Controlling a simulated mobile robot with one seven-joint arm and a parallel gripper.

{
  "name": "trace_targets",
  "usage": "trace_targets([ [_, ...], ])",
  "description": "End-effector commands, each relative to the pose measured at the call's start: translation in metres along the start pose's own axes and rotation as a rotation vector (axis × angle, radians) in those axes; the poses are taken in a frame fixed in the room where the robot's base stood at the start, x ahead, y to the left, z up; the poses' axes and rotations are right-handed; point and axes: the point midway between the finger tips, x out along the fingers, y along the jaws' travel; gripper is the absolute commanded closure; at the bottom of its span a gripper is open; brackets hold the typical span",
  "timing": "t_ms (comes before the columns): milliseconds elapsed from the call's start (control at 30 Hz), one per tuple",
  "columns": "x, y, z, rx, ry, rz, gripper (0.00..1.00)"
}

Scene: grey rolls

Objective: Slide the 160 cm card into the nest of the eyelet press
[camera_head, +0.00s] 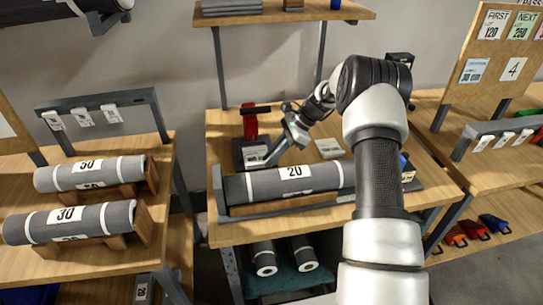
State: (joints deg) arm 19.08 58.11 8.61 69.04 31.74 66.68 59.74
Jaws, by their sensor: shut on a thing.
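The eyelet press (249,122), dark with a red upright part and a black lever, stands at the back left of the middle bench. My gripper (268,161) is low at the front of the press, reaching in from the right. It is shut on a small white card (254,155), which lies at the dark base of the press. The card's print is too small to read. My gripper partly hides the card's right side, and I cannot tell how far the card is inside the nest.
A grey roll marked 20 (291,182) lies in a cradle along the bench front. A pale flat block (330,148) lies right of my gripper. White tags hang on a rail (97,101).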

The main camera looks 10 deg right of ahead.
Motion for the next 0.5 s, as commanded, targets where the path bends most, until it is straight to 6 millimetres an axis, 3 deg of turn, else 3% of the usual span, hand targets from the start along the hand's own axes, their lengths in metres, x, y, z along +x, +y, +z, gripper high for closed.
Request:
trace_targets([
  [500,0.028,-0.013,-0.022,0.000,0.001,0.000,1.00],
])
